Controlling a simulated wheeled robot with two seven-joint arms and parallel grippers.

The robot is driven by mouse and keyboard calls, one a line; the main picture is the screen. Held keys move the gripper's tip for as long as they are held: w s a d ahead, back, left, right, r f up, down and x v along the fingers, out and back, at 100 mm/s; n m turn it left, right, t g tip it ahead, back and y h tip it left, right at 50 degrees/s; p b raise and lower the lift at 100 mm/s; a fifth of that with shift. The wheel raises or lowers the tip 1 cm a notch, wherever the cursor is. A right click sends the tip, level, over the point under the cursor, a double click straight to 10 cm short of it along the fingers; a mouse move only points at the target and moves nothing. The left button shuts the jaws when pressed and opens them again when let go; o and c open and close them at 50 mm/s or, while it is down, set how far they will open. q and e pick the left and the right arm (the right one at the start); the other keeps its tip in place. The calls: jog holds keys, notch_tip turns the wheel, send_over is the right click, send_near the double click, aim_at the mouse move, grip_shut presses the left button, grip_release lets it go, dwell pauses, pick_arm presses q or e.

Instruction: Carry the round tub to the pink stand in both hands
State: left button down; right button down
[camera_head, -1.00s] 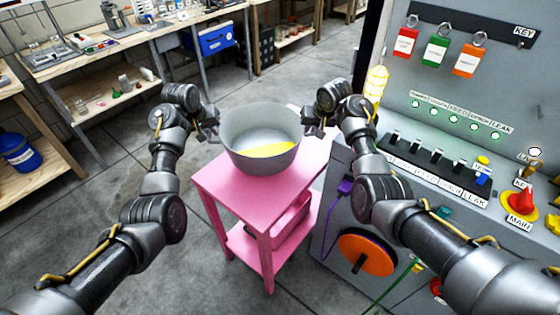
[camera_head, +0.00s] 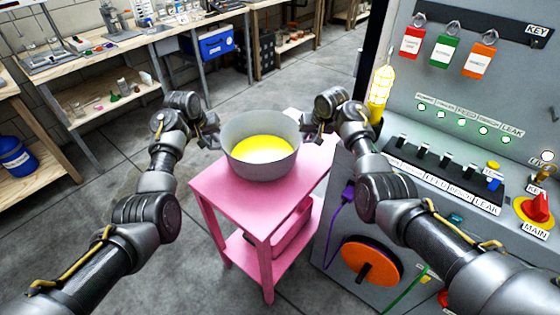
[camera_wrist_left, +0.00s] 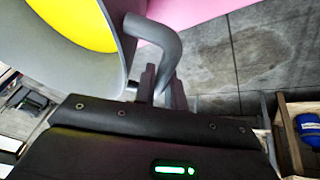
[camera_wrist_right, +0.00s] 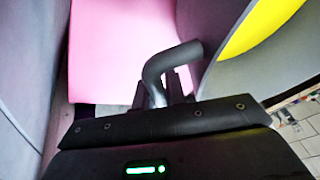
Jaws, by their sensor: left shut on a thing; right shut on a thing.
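The round grey tub (camera_head: 262,168), with yellow in its bottom, is upright over the top of the pink stand (camera_head: 225,196). I cannot tell whether its base touches the stand. My left gripper (camera_head: 213,134) is shut on the tub's left bent handle, which shows in the left wrist view (camera_wrist_left: 160,42). My right gripper (camera_head: 309,133) is shut on the opposite handle, which shows in the right wrist view (camera_wrist_right: 170,62). Both grippers are at the tub's sides, below its rim. The tub hides part of the stand's far side.
A grey control panel (camera_head: 450,150) with switches, tags and an orange wheel (camera_head: 371,262) stands close on the right, beside the stand and my right arm. A wooden workbench (camera_head: 125,42) is at the back left. The floor left of the stand is clear.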

pick_arm(q)
jog(key=shift+w+d+f+b, duration=0.15)
jog(key=shift+f+b, duration=0.15)
jog(key=shift+f, duration=0.2)
pick_arm(e)
jog(key=shift+a+f, duration=0.15)
jog(key=shift+f, duration=0.5)
jog(key=shift+s+f+b, duration=0.2)
jog(key=shift+f+b, duration=0.15)
jog(key=shift+b, duration=0.3)
pick_arm(q)
jog(key=shift+s+f+b, duration=0.3)
jog(key=shift+s+f, duration=0.05)
jog(key=shift+f, duration=0.3)
pick_arm(e)
jog(key=shift+f, duration=0.3)
pick_arm(q)
jog(key=c, duration=1.5)
grip_release()
jog(key=shift+w, duration=0.1)
pick_arm(e)
jog(key=c, duration=1.5)
grip_release()
jog(key=shift+w+r, duration=0.1)
pick_arm(q)
jog(key=shift+o, duration=0.2)
pick_arm(e)
jog(key=shift+o, duration=0.2)
pick_arm(q)
jog(key=shift+r, duration=0.1)
